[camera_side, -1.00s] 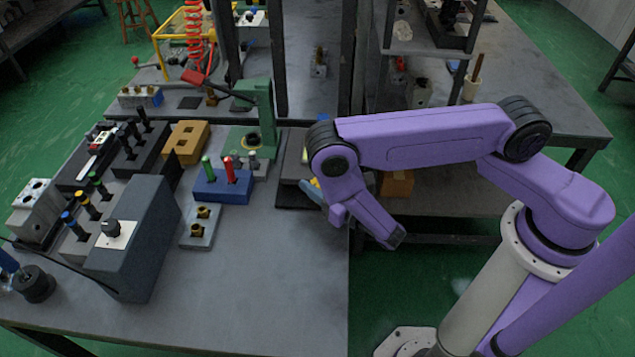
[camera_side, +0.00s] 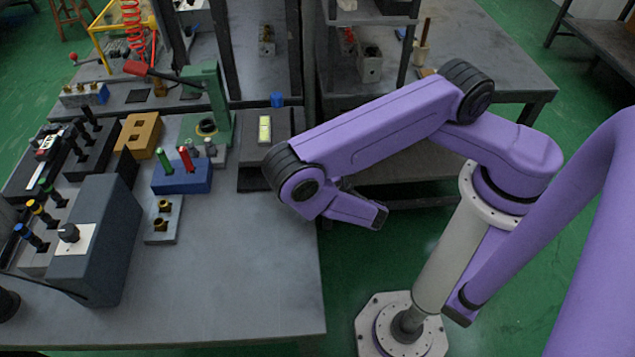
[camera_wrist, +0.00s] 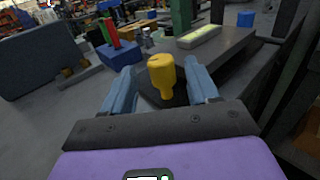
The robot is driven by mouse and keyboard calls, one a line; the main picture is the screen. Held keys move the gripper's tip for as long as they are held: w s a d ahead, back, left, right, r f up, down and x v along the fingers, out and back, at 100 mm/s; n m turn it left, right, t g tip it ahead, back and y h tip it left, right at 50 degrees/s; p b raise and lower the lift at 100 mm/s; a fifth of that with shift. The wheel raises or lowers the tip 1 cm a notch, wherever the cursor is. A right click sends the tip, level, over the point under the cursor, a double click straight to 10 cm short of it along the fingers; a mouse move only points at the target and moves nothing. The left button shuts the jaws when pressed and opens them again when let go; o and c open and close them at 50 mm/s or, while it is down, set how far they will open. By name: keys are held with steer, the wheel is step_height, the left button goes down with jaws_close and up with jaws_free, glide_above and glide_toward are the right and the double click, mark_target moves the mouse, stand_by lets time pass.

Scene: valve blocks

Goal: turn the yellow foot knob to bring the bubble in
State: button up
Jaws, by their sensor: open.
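The yellow foot knob (camera_wrist: 161,74) stands upright in the wrist view on a dark base. My gripper (camera_wrist: 160,82) is open, with one pale blue finger on each side of the knob. Gaps show between the knob and both fingers. The dark grey levelling plate (camera_side: 283,122) carries a pale yellow-green level vial (camera_side: 264,129), which also shows in the wrist view (camera_wrist: 199,37). The bubble is too small to tell. A blue knob (camera_side: 277,99) sits at the plate's far edge. My purple arm hides the yellow knob and my fingers in the side view.
A blue block (camera_side: 182,176) with green and red pegs stands left of the plate, with a small grey block (camera_side: 164,220) in front. A green press (camera_side: 216,100) is behind. The bench front (camera_side: 240,270) is clear; its right edge lies beneath my arm.

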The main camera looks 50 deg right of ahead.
steer(key=s, duration=0.7)
steer(key=shift+s+d, duration=0.3)
steer(key=shift+d, duration=0.05)
steer(key=s+d+r+m+g+h, duration=0.4)
steer(key=d+r+m+g+h, duration=0.75)
steer(key=m, duration=0.55)
steer(key=s+a+r+m+g+y, duration=0.2)
steer(key=s+r+m+g+y, duration=0.4)
steer(key=s+r+m+y, duration=0.1)
steer(key=s+r+y, duration=0.1)
steer(key=s+y, duration=0.1)
steer(key=y, duration=0.1)
steer(key=shift+s+a+r, duration=0.35)
steer(key=shift+s+a, duration=0.05)
